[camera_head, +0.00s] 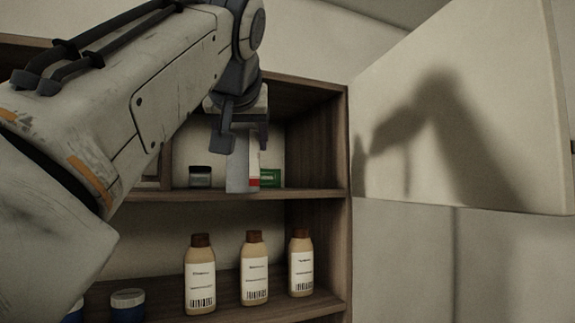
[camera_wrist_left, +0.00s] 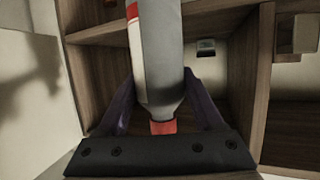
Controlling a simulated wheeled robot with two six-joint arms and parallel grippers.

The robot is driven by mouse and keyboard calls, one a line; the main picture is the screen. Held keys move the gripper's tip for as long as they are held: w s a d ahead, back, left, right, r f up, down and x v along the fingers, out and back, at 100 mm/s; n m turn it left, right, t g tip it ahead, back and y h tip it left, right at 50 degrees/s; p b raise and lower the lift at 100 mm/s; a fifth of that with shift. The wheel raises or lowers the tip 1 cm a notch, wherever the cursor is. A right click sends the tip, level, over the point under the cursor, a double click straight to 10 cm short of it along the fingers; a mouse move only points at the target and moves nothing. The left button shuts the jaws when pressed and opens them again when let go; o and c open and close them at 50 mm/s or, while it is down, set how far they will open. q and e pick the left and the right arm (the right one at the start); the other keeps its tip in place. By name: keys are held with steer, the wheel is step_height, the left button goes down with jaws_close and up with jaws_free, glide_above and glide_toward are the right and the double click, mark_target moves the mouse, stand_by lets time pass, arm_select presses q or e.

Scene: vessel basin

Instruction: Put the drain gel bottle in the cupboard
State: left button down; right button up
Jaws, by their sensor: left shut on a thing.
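The drain gel bottle (camera_head: 238,172) is grey with a red and white label. My left gripper (camera_head: 243,138) is shut on it and holds it in front of the cupboard's upper shelf. In the left wrist view the bottle (camera_wrist_left: 163,60) runs between the two fingers (camera_wrist_left: 163,98), its red cap toward the palm. The wooden cupboard (camera_head: 318,150) is open, and its pale door (camera_head: 520,110) stands swung out at the right. I cannot tell whether the bottle's base touches the shelf. My right gripper is not in view.
Several tan bottles (camera_head: 254,270) and blue jars (camera_head: 127,304) stand on the shelf below. Bare shelf shows at the right of the green box.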

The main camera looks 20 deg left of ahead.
arm_select(q)
steer(key=s+a+r+n+g+y+p, duration=0.1)
steer(key=s+a+r+n+y+p, duration=0.1)
steer(key=s+a+r, duration=0.15)
steer(key=p+x, duration=0.2)
steer(key=x, duration=0.3)
steer(key=r+p+x, duration=0.1)
steer(key=p+x, duration=0.1)
steer(key=x, duration=0.4)
steer(key=w+r+p+x, duration=0.1)
steer(key=p+x, duration=0.2)
steer(key=x, duration=0.2)
steer(key=shift+w+a+r, duration=0.1)
steer(key=shift+a+r, duration=0.1)
steer(key=shift+a, duration=0.05)
steer(key=shift+f, duration=0.1)
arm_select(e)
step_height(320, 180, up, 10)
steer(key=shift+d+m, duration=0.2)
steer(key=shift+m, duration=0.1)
arm_select(q)
steer(key=shift+f, duration=0.2)
steer(key=shift+c, duration=0.2)
jaws_free()
